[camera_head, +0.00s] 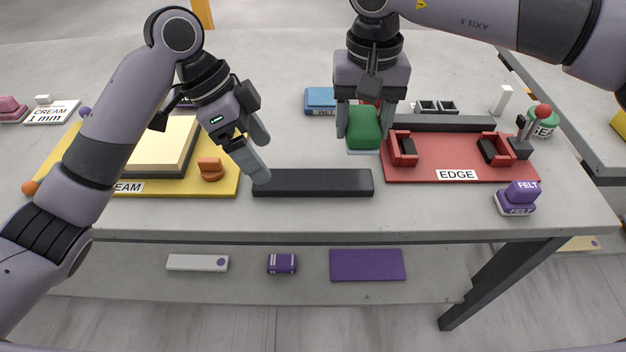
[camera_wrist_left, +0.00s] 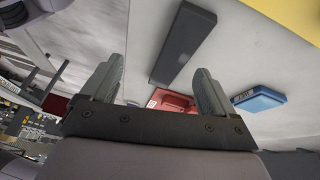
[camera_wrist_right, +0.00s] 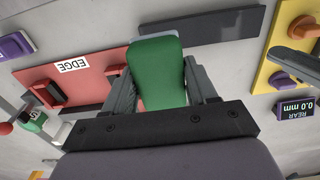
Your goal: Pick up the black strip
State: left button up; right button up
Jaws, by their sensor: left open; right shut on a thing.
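The black strip (camera_head: 313,182) lies flat along the front edge of the stone slab, between the yellow and red boards. It also shows in the left wrist view (camera_wrist_left: 183,45), beyond the fingertips, and in the right wrist view (camera_wrist_right: 205,27). My left gripper (camera_head: 262,158) is open and empty, tilted above the strip's left end; whether it touches the strip is unclear. My right gripper (camera_head: 364,132) is shut on a green block (camera_wrist_right: 157,72) and holds it behind the strip's right end.
A yellow board (camera_head: 225,181) with an orange knob (camera_head: 211,169) stands left of the strip. A red board (camera_head: 432,165) labelled EDGE, with upright clamps, stands right. A purple felt block (camera_head: 517,198) sits at the front right. A lower shelf (camera_head: 120,280) holds several items.

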aim_at(282, 184)
pick_arm(q)
jog(key=shift+m+t+y, duration=0.3)
jog(key=shift+m+t, duration=0.2)
jog(key=shift+m, duration=0.3)
jog(key=w+d+f, duration=0.1)
jog(key=f, duration=0.5)
jog(key=w+d+f, duration=0.1)
jog(key=f, duration=0.2)
jog(key=shift+w+d, duration=0.3)
jog(key=shift+d, duration=0.05)
jog(key=c, duration=1.5)
jog(key=shift+s+r, duration=0.15)
jog(key=shift+r, duration=0.8)
jog(key=shift+s+r, duration=0.1)
jog(key=shift+r, duration=0.8)
jog(key=s, duration=1.7)
jog(key=shift+w+f, duration=0.45)
jog(key=shift+w, duration=2.3)
jog(key=shift+w+f, duration=0.5)
jog(key=shift+w, duration=2.25)
jog(key=shift+w+f, duration=0.45)
jog(key=shift+w, duration=2.3)
jog(key=shift+f, duration=0.45)
jog(key=o, duration=1.7)
jog(key=shift+s+f, duration=0.1)
